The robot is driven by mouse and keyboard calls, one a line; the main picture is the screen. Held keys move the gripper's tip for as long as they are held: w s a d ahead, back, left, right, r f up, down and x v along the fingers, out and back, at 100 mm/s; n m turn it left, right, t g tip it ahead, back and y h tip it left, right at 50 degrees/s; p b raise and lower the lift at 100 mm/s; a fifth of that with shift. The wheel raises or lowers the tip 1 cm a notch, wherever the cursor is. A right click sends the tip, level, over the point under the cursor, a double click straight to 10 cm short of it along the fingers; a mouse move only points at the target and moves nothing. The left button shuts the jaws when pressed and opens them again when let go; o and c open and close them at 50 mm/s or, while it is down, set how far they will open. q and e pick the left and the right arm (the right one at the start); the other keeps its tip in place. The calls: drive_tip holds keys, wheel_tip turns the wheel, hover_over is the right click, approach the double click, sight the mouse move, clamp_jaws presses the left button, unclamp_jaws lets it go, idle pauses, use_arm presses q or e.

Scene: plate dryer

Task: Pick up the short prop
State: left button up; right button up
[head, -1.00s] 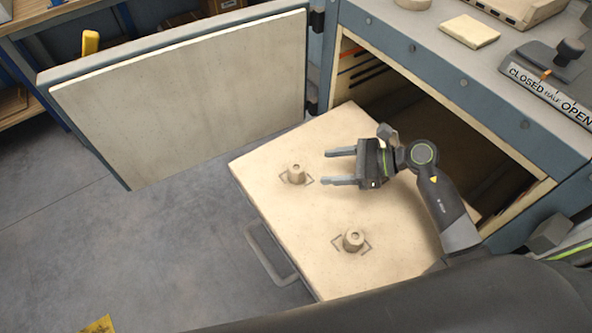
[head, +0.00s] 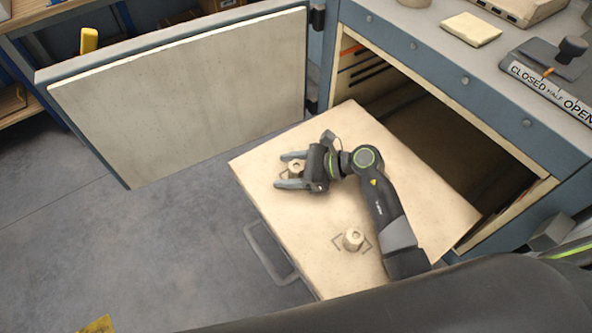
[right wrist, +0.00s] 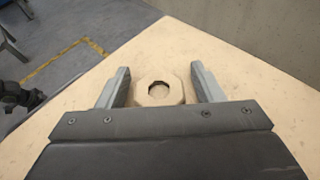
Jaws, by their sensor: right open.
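In the right wrist view this prop (right wrist: 158,91) shows as a ring with a dark hole, between the two fingertips (right wrist: 160,82), with a gap on each side. I cannot tell for certain which prop is the short one. My left gripper is not seen.
The dryer cabinet (head: 440,62) stands open behind the shelf, its door (head: 180,90) swung out to the left. A shelf handle (head: 268,252) juts out at the front left. A lever with a CLOSED/HALF/OPEN label (head: 550,85) is on top at the right.

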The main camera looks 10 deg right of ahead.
drive_tip(key=c, duration=1.1)
drive_tip(key=shift+r, duration=0.1)
